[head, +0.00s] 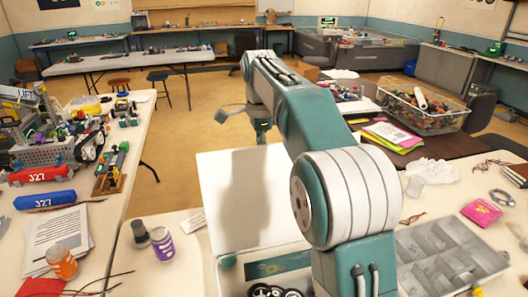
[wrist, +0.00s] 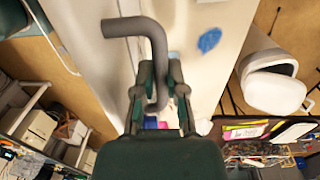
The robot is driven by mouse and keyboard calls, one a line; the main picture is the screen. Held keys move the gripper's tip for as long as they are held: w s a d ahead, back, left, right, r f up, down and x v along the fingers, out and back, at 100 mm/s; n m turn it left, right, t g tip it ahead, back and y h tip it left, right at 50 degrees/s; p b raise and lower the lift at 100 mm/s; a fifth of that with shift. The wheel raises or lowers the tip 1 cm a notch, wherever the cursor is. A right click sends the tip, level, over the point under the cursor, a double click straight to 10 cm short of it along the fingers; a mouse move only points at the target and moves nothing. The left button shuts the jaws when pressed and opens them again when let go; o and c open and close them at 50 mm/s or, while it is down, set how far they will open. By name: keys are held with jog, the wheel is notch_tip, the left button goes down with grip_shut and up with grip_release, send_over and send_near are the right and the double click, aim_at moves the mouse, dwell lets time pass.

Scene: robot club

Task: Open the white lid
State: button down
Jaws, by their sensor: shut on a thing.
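The white lid (head: 228,200) shows in the head view as a broad white panel, with my arm's shadow on it. It appears raised at the back of an open box (head: 228,272), with dark round things inside; my arm hides part of both. My gripper (head: 262,128) is at the far upper edge of the lid. In the wrist view my gripper (wrist: 160,100) is shut on a bent grey handle (wrist: 152,40), which passes between the fingers. The handle's joint with the lid is hidden.
Left of the box are a purple can (head: 162,243) and a dark-topped jar (head: 140,233). A grey compartment tray (head: 450,255) lies to the right. The left table is crowded; open floor lies beyond.

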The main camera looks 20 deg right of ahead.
jog(key=shift+w+f, duration=0.2)
jog(key=shift+w, duration=0.65)
jog(key=c, duration=0.9)
grip_release()
jog(key=shift+o, duration=1.1)
jog(key=shift+w, duration=0.25)
notch_tip(320, 180, up, 7)
jog(key=shift+w+r, duration=0.15)
jog(key=shift+w, duration=0.15)
jog(key=shift+a, duration=0.1)
